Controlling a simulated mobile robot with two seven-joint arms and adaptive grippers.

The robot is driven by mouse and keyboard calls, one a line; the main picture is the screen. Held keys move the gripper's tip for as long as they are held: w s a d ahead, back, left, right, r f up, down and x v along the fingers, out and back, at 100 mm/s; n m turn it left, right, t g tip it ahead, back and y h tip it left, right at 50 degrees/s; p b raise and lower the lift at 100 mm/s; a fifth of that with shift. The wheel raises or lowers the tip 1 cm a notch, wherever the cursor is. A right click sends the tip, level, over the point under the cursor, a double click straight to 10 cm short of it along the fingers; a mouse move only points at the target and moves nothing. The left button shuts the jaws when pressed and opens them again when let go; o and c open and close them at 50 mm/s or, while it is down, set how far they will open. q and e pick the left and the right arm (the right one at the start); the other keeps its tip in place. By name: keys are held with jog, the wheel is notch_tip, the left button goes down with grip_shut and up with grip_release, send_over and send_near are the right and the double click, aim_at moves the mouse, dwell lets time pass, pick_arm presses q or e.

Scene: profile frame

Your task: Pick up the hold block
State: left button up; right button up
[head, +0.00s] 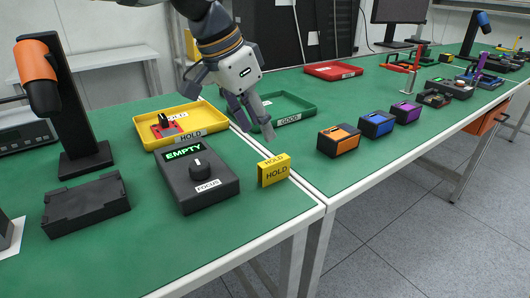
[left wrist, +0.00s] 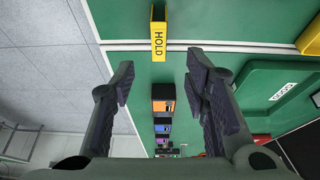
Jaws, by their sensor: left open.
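The hold block (head: 274,170) is a small yellow block labelled HOLD. It stands on the green bench near the front edge, right of the black box with the EMPTY display. It also shows in the left wrist view (left wrist: 158,32) at the top centre, beyond the fingertips and between their lines. My left gripper (head: 256,128) is open and empty, above and behind the block in the head view, apart from it. Its two fingers also show spread in the left wrist view (left wrist: 160,72). My right gripper is not in view.
A yellow HOLD tray (head: 205,132) with a red item lies behind the black box (head: 196,180). A green GOOD tray (head: 291,117) and a red tray (head: 333,71) lie further back. Orange (head: 338,139), blue (head: 376,124) and purple (head: 405,112) boxes stand right. Bench around the block is clear.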

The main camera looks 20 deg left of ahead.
aim_at(273, 161)
pick_arm(q)
jog(key=x, duration=0.7)
jog(key=b+x, duration=0.1)
jog(key=x, duration=0.2)
jog(key=shift+s+f, duration=0.2)
jog(key=shift+f, duration=0.1)
jog(key=shift+w+d+f, duration=0.15)
jog(key=shift+w+f, duration=0.05)
jog(key=shift+f, duration=0.1)
jog(key=c, duration=0.9)
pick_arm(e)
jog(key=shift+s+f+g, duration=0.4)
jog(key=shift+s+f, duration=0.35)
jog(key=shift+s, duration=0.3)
